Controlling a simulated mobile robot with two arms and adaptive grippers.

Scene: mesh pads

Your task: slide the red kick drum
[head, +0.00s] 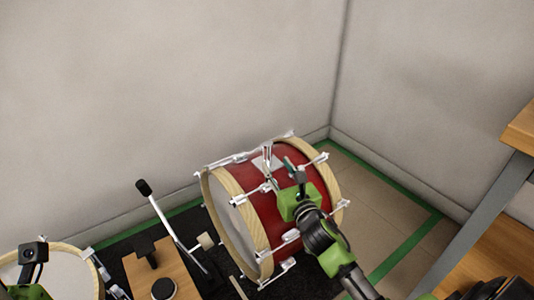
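The red kick drum (262,210) lies on its side near the room corner, with pale wooden hoops and silver lugs. Its pale head faces left. My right gripper (279,168) is over the upper right part of the drum shell, close to the silver fitting on top. Its green body and wrist hide part of the shell. Its fingers are small and mixed with the drum's hardware, so I cannot tell their opening or whether they touch. My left gripper's green and black housing (32,254) shows at the lower left edge, its fingers not visible.
A kick pedal with a black-tipped rod (160,215) and a wooden board (163,272) are left of the drum. Another drum (70,262) is at lower left. Walls stand behind. Tiled floor with green tape (405,245) is open at right, before a wooden table (520,130).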

